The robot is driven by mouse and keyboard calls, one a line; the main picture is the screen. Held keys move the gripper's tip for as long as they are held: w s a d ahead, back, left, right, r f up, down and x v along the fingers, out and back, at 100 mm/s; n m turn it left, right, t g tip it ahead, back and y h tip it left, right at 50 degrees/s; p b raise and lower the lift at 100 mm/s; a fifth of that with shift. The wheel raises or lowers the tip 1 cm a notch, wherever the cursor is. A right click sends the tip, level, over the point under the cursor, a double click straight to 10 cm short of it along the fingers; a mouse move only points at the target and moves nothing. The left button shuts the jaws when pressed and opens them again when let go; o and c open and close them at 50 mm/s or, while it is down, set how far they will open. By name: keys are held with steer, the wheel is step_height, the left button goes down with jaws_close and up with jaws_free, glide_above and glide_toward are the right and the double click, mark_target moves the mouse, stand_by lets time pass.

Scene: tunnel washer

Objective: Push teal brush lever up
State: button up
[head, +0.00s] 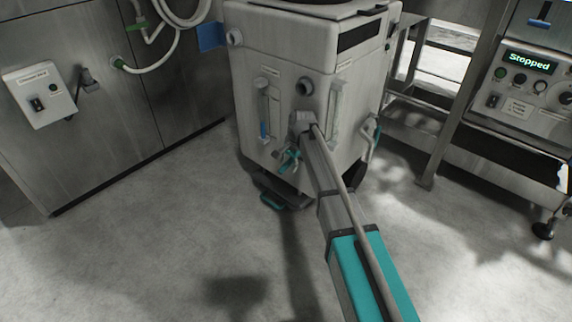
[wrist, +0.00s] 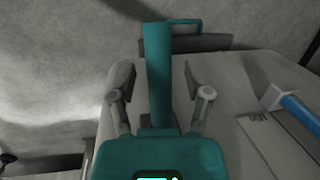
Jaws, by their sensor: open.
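In the wrist view, a long teal bar that looks like the brush lever (wrist: 158,72) runs between the two fingers of my gripper (wrist: 160,92). The fingers are spread, one on each side of it, with a visible gap on both sides. The bar's lower end is hidden behind or meets my teal gripper body; I cannot tell which. In the head view, my gripper (head: 289,159) is small and low at the front of the pale machine (head: 320,62). There I cannot separate the teal lever from my teal gripper.
A blue handle (wrist: 300,112) sits to the right in the wrist view. A dark base part with a teal loop (wrist: 187,22) lies beyond the fingers. A control panel reading "Stopped" (head: 529,62) stands right, a switch box (head: 40,95) left. The floor in front is clear.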

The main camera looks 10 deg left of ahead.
steer(key=shift+r, duration=0.1)
steer(key=shift+s+r+p, duration=0.15)
steer(key=shift+r+p, duration=0.3)
steer(key=shift+p, duration=0.15)
steer(key=s+a+r+t+h+p, duration=0.2)
steer(key=r+h+p, duration=0.4)
steer(key=r+p, duration=0.4)
steer(key=shift+a+r+m+t+h, duration=0.4)
steer(key=shift+a+r+t, duration=0.2)
steer(key=shift+a+r, duration=0.45)
steer(key=shift+a+f, duration=0.1)
steer(key=shift+f, duration=0.25)
steer(key=b+x, duration=1.2)
steer(key=x, duration=0.1)
steer(key=shift+f, duration=0.2)
steer(key=shift+w, duration=0.1)
jaws_close()
